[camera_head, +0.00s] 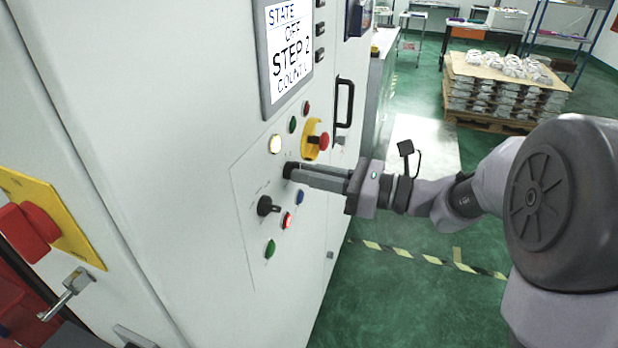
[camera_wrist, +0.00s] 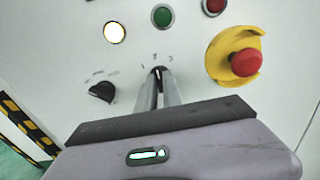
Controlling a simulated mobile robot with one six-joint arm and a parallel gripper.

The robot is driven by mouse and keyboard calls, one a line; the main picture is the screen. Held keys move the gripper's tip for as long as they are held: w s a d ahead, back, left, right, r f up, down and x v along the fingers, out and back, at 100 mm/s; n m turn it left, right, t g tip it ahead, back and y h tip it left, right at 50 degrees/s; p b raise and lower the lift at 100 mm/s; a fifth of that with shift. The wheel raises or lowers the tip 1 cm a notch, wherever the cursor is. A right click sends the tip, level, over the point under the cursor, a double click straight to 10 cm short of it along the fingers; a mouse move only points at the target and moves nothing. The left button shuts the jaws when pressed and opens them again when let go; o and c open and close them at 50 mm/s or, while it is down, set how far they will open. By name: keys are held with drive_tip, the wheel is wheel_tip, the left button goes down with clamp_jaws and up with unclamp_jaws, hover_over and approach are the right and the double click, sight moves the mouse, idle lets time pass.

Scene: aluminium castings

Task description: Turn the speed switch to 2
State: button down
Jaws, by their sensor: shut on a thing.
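The speed switch (camera_head: 288,170) is a black knob on the white cabinet's control panel. My gripper (camera_head: 294,172) reaches in from the right and its fingers are shut on this knob. In the wrist view the two fingertips (camera_wrist: 160,74) meet at the knob, just below small printed position marks (camera_wrist: 156,56). The fingers hide most of the knob, so I cannot tell which mark it points to. The display (camera_head: 290,50) above reads STATE, OFF, STEP 2 and COUNT.
A second black selector knob (camera_head: 268,206) sits close by. A red emergency button (camera_wrist: 245,62) on a yellow collar is to the right in the wrist view. A lit white button (camera_head: 275,144) and several coloured buttons surround the knob. A black door handle (camera_head: 344,102) stands out beyond.

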idle(0.4)
drive_tip(key=c, duration=1.5)
unclamp_jaws()
drive_tip(key=shift+d, duration=0.1)
drive_tip(key=p+v, duration=0.3)
drive_tip(key=v, duration=1.4)
drive_tip(key=shift+s+d, duration=0.1)
